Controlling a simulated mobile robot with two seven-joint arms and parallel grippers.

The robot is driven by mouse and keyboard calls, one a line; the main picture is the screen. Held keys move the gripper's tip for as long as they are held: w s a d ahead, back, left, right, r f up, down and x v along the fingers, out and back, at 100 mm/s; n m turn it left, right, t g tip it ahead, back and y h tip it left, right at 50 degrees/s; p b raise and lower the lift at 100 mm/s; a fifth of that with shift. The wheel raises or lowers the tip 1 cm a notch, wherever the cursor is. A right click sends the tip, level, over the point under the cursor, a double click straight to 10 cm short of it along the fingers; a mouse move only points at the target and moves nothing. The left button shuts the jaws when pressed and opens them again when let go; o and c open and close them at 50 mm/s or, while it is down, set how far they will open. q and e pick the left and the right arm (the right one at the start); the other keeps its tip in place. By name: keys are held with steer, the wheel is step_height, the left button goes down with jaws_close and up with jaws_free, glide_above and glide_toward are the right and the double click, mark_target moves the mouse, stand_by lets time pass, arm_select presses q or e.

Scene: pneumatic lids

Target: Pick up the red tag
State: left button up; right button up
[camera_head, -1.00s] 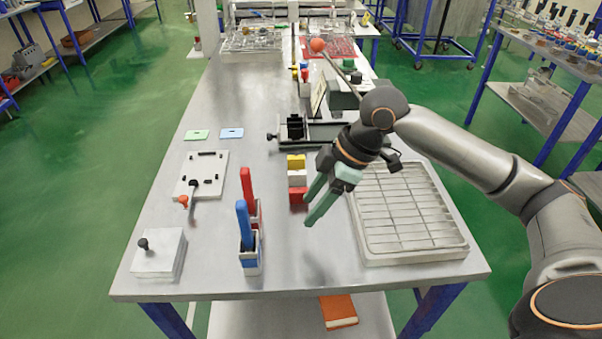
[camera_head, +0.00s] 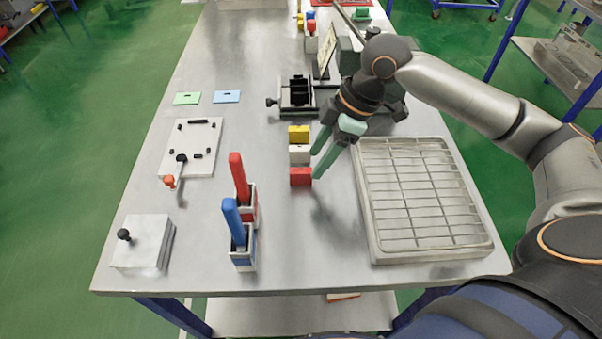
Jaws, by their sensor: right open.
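A small red block-like piece (camera_head: 300,177), the likeliest red tag, stands on the metal table at the near end of a short row. A white piece (camera_head: 299,154) and a yellow piece (camera_head: 298,134) stand behind it. My right gripper (camera_head: 315,164) is open, with its two green fingers angled down and left. Its nearer fingertip is at the right edge of the red piece in the picture; I cannot tell whether they touch. Nothing shows between the fingers. My left gripper is not in view.
A tray with a wire grid (camera_head: 371,220) lies right of the row. Red (camera_head: 240,178) and blue (camera_head: 232,222) upright handles stand in holders at front left. Flat green (camera_head: 187,98) and blue (camera_head: 226,97) plates lie at back left. The table's front middle is clear.

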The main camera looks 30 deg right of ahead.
mark_target(302, 170)
steer(key=x, duration=0.4)
steer(key=w+x, duration=0.1)
steer(key=x, duration=0.1)
steer(key=shift+a, duration=0.4)
steer(key=shift+c, duration=0.2)
steer(key=shift+r, duration=0.1)
jaws_close()
